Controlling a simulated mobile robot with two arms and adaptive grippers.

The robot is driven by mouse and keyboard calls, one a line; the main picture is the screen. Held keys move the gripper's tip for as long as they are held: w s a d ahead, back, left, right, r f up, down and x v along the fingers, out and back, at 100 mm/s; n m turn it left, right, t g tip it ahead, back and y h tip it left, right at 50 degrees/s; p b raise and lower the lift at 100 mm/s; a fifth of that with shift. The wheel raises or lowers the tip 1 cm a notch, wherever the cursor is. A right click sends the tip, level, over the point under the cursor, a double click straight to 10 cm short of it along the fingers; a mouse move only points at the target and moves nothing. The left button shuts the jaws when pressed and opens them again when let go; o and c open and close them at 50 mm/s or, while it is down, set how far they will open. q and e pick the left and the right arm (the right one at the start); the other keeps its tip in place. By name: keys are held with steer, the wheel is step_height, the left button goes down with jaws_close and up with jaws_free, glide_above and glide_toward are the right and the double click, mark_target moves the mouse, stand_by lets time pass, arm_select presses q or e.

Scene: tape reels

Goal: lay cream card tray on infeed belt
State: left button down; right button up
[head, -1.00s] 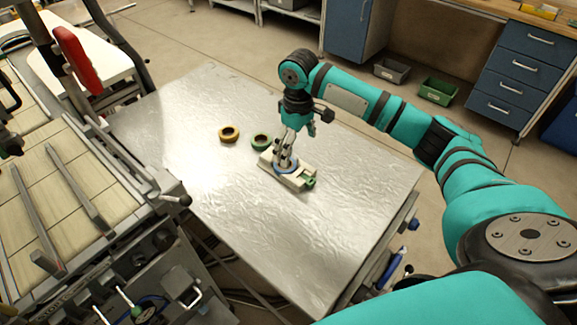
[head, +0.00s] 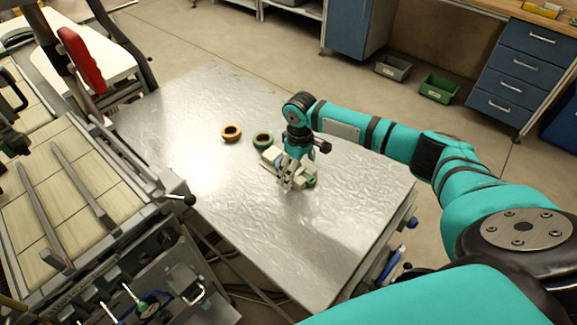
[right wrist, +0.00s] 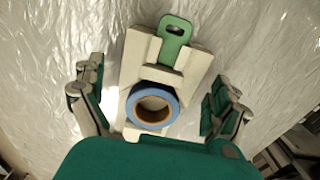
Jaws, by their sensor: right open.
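The cream card tray (head: 270,152) lies on the metal table, partly hidden behind my right gripper (head: 287,182) in the head view. In the right wrist view the tray (right wrist: 135,62) shows from above, with a blue tape reel (right wrist: 152,106) on it and a green piece with a slot (right wrist: 174,38) at its far end. My right gripper (right wrist: 157,90) is open, with one finger at each side of the tray and gaps between. The infeed belt (head: 95,170), with cream slats and two grey rails, is at the left. My left gripper is not in view.
The table's front is clear. A black-knobbed lever (head: 189,199) stands at the belt machine's edge beside the table.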

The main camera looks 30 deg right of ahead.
steer(key=c, duration=1.4)
steer(key=shift+o, duration=0.2)
steer(key=shift+r, duration=0.15)
steer(key=shift+w+r+b, duration=0.1)
steer(key=shift+r+b, duration=0.4)
steer(key=shift+r, duration=1.1)
steer(key=s+a, duration=0.2)
steer(key=s, duration=0.2)
steer(key=s+a+r+b, duration=0.1)
steer(key=s+a, duration=0.1)
steer(key=s, duration=0.3)
steer(key=s+a, duration=0.3)
steer(key=s, duration=0.2)
steer(key=shift+s+r+b, duration=0.2)
steer(key=shift+r+b, duration=0.1)
steer(key=shift+b, duration=0.05)
steer(key=s+a+r+m, duration=0.2)
steer(key=a+r+m, duration=0.2)
steer(key=r, duration=0.5)
steer(key=shift+a, duration=1)
